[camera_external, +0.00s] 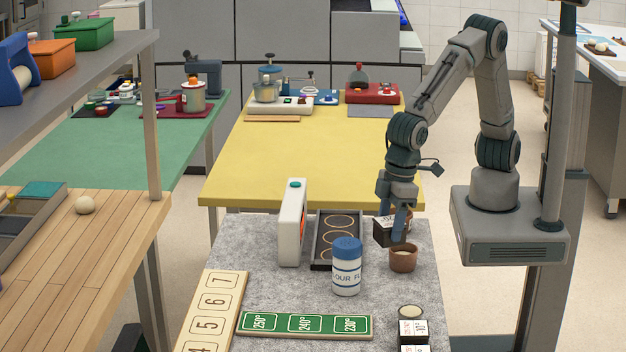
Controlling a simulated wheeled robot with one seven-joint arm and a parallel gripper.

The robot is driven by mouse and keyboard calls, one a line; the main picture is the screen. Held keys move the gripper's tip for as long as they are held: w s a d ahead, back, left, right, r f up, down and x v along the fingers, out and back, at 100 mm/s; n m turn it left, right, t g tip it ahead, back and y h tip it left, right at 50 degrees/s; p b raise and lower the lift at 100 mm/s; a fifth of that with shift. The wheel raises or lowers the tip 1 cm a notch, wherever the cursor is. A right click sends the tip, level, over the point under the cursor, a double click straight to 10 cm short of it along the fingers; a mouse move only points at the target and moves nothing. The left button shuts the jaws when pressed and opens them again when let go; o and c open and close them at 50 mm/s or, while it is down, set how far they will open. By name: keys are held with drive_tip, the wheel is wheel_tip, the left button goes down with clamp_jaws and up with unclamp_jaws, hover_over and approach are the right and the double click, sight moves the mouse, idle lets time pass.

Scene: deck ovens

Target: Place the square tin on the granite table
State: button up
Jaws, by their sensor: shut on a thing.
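My gripper (398,221) points down over the back right of the grey speckled granite table (255,285). It is shut on a small dark, box-shaped thing with a pale top edge, which looks like the square tin (382,233). The fingers hide part of the tin. It is just behind a brown round pot (403,260). I cannot tell whether the tin touches the table or hangs a little above it.
Left of the tin are a black tray with round wells (322,257), a white upright box (292,222) and a blue-lidded flour canister (346,268). A green number strip (305,324) lies in front. Small dark boxes (412,331) stand front right. A yellow table (300,160) is behind.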

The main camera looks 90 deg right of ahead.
drive_tip(key=s+a+f, duration=0.1)
drive_tip(key=a+f, duration=0.1)
drive_tip(key=a, duration=0.1)
drive_tip(key=s+a+f+p, duration=0.1)
drive_tip(key=s+a+f, duration=0.1)
drive_tip(key=a, duration=0.1)
drive_tip(key=s+a+f, duration=0.1)
drive_tip(key=a+f, duration=0.1)
drive_tip(key=a, duration=0.1)
drive_tip(key=shift+s+a+p, duration=0.15)
drive_tip(key=shift+s+p, duration=0.05)
drive_tip(key=shift+p, duration=0.15)
drive_tip(key=shift+f, duration=2.15)
drive_tip(key=o, duration=1.1)
drive_tip(key=shift+p, duration=0.3)
wheel_tip(320, 180, up, 12)
drive_tip(key=s, duration=0.1)
drive_tip(key=shift+s+d+b, duration=0.3)
drive_tip(key=shift+d+b, duration=0.1)
drive_tip(key=shift+b, duration=0.05)
drive_tip(key=shift+r, duration=0.1)
